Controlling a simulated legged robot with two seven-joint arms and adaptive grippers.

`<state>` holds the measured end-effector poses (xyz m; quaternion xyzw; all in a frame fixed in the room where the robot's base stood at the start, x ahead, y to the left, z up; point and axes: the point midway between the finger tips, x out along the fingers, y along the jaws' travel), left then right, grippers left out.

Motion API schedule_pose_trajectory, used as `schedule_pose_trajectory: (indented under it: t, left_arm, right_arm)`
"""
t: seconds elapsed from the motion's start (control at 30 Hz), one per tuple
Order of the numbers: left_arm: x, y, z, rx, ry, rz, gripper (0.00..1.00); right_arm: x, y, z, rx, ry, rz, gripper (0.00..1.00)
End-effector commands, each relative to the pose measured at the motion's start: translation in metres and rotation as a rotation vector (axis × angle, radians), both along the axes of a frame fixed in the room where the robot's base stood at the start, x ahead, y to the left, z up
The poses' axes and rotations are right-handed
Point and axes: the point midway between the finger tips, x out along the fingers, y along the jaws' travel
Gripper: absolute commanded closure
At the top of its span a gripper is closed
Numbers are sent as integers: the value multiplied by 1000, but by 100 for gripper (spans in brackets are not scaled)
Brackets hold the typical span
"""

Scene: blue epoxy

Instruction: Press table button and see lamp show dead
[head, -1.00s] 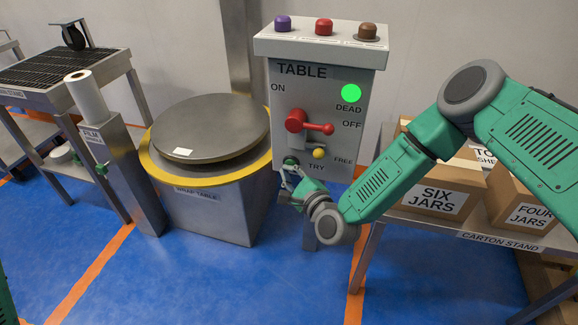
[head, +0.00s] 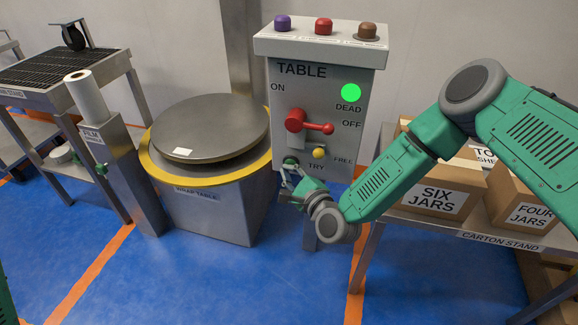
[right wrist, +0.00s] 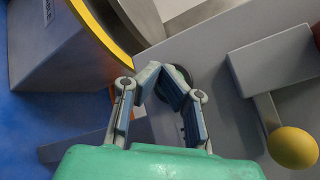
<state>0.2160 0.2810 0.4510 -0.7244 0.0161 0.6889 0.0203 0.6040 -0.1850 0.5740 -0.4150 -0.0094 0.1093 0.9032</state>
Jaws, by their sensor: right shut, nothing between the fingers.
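The grey TABLE control box (head: 318,120) faces me. Its round DEAD lamp (head: 351,92) glows bright green. The dark green TRY button (head: 290,161) is low on the panel's left side. My right gripper (head: 288,170) is shut and empty, its tips at the button; I cannot tell whether they touch. In the right wrist view the closed fingertips (right wrist: 158,75) partly cover the button (right wrist: 183,75). My left gripper is not in view.
A yellow knob (head: 319,153) sits right of the button. Purple, red and brown knobs top the box. The round wrap table (head: 212,125) stands to the left. The carton stand (head: 490,241) with boxes is on the right, below my right arm.

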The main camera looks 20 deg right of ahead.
Motion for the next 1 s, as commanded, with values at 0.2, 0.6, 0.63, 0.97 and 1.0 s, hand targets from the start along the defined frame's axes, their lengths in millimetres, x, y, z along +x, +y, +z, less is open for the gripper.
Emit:
schedule_pose_trajectory:
  t: [0.2, 0.6, 0.63, 0.97, 1.0]
  left_arm:
    - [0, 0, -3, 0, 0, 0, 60]
    - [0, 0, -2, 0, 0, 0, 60]
    - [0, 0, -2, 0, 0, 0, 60]
    - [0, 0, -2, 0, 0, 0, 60]
    - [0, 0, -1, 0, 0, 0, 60]
  right_arm:
    - [7, -7, 2, -2, -6, -10, 100]
    - [3, -7, 2, -2, -5, -13, 100]
    - [2, -7, 2, -2, -6, -12, 100]
    - [-2, -3, 1, -1, -3, -8, 100]
    - [-4, -2, 1, -1, -3, -6, 100]
